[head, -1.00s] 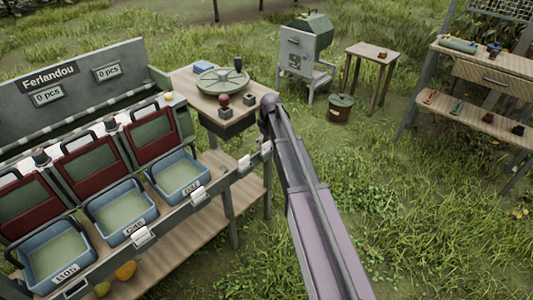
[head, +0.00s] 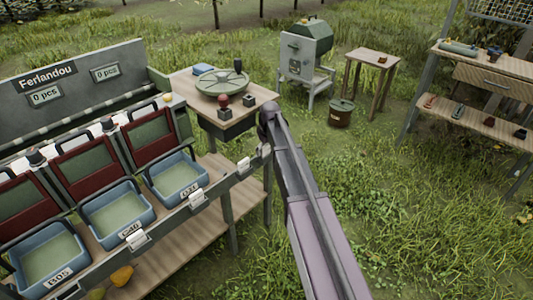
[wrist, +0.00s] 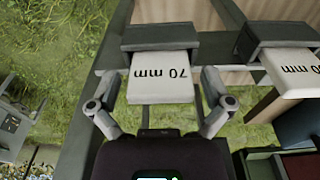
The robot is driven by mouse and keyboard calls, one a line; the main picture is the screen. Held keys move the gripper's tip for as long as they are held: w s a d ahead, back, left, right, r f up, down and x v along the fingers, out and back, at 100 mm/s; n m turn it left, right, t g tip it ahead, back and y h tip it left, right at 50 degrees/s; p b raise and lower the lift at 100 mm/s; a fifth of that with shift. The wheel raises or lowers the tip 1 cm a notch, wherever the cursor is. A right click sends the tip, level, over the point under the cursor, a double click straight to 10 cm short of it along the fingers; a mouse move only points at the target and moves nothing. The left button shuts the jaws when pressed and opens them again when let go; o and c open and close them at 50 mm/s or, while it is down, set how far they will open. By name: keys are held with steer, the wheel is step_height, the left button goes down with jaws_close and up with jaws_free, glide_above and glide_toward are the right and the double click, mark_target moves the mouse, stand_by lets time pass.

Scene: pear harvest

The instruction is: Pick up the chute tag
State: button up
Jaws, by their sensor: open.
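A white chute tag (wrist: 160,88) marked "70 mm" sticks out of a dark grey holder (wrist: 159,37) in the wrist view, its print upside down. My gripper (wrist: 161,92) is open, with one finger on each side of the tag and a gap at both sides. It is not closed on the tag. In the head view, white tags sit along the grey front rail, one of them at its far end (head: 243,163).
A second tag (wrist: 292,72) in its own holder is close to the right finger in the wrist view. Blue bins (head: 118,207) stand behind the rail. A wooden table (head: 185,84) with a green round dial stands beyond.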

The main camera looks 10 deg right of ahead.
steer(key=c, duration=1)
steer(key=shift+r, duration=0.15)
step_height(320, 180, up, 3)
steer(key=p, duration=0.3)
steer(key=shift+r+p, duration=0.15)
steer(key=shift+p, duration=0.15)
steer(key=s, duration=0.5)
steer(key=s+r+p, duration=0.1)
steer(key=s, duration=1)
steer(key=shift+r, duration=0.2)
steer(key=shift+r+p, duration=0.2)
steer(key=shift+p, duration=0.2)
steer(key=shift+r+p, duration=3.3)
